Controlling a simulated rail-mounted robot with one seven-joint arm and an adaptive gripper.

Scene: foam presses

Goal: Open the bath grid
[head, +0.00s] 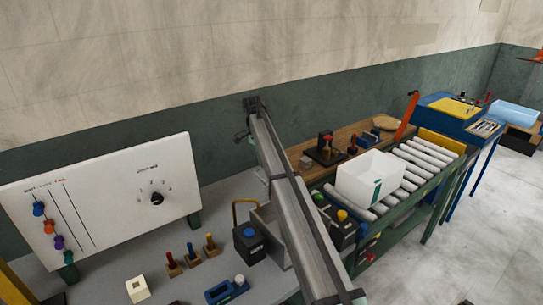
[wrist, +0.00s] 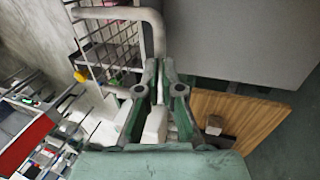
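In the wrist view, a wire grid (wrist: 110,45) with thin dark bars and a thick pale tubular frame (wrist: 125,13) shows at upper left; I cannot tell for sure that it is the bath grid. My gripper (wrist: 160,68) is in the middle of the wrist view, its two dark green fingers close together with a narrow pale strip between them. The tube's lower end runs down to the fingertips; whether they touch it or hold it is unclear. In the head view no bath grid can be made out, and my gripper cannot be told apart.
The wrist view shows a grey panel (wrist: 240,35) at upper right and a wooden board (wrist: 240,115) with a small block (wrist: 214,124). In the head view, a white panel (head: 100,200), roller conveyor (head: 425,155), white bin (head: 365,185) and blue table (head: 450,110) stand along the wall.

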